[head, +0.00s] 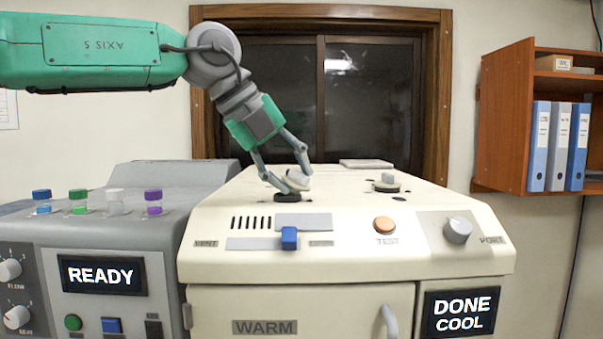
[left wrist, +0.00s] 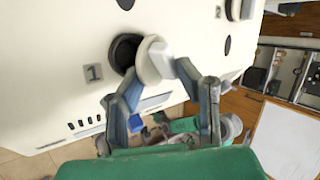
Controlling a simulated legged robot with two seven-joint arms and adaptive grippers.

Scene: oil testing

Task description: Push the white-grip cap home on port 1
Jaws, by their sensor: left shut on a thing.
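The white-grip cap (head: 297,181) is a pale disc with a grip on top, and it looks tilted in the head view. My left gripper (head: 284,181) is shut on it. In the left wrist view the cap (left wrist: 152,62) lies between the fingertips (left wrist: 160,82), beside the dark opening of port 1 (left wrist: 124,50) and partly covering it. A plate marked 1 (left wrist: 93,73) is next to that port. In the head view the port's black ring (head: 288,198) shows just below the cap. Whether cap and port touch is unclear. My right gripper is not in view.
Another cap (head: 388,184) sits on the cream machine top (head: 345,190) to the right. A flat pale slab (head: 366,163) lies at the back. Vials with coloured caps (head: 78,200) stand on the grey machine at left. A shelf (head: 510,120) with binders hangs at right.

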